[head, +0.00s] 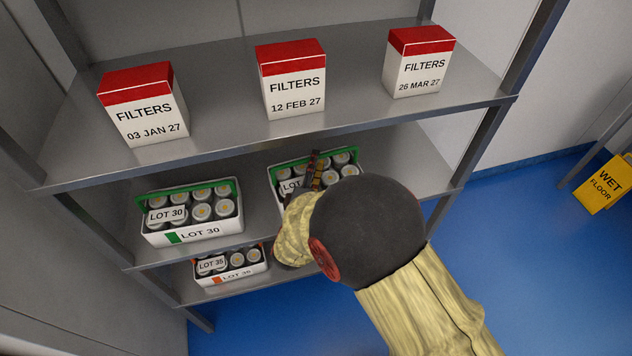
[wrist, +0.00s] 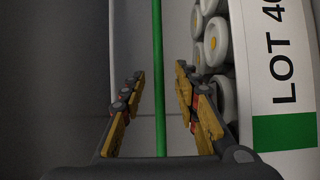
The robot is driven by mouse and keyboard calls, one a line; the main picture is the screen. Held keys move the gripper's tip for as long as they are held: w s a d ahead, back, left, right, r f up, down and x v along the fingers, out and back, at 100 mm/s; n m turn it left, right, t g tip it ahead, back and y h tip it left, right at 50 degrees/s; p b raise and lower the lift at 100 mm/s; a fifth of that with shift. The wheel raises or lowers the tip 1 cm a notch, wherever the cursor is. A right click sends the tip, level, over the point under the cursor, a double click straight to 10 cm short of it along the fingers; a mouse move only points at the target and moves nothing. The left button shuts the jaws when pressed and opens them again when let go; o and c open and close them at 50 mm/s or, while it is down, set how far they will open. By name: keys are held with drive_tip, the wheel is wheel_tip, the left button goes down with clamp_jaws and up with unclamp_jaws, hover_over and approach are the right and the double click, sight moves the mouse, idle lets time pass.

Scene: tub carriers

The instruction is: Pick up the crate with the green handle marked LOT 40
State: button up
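The crate with the green handle at the right of the middle shelf shows in the head view (head: 275,180), partly hidden behind my arm. Its handle label begins with LOT; the rest is hidden there. In the wrist view the white crate (wrist: 259,90) reads LOT 40, cut off at the frame edge, with a green patch. Its green handle (wrist: 158,70) runs between the two fingers of my gripper (wrist: 160,90). My gripper is open, with a gap on both sides of the handle. It also shows in the head view (head: 314,165) over the crate.
A LOT 30 crate (head: 190,233) with a green handle stands left on the same shelf. A LOT 35 crate (head: 233,279) with orange marks is on the shelf below. Several filter boxes stand on the top shelf (head: 215,107) above. A yellow wet floor sign (head: 603,186) is at right.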

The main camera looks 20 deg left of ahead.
drive_tip(key=w, duration=0.2)
drive_tip(key=shift+w+a, duration=0.1)
drive_tip(key=shift+w, duration=0.25)
drive_tip(key=c, duration=0.8)
clamp_jaws()
drive_tip(key=shift+r, duration=0.2)
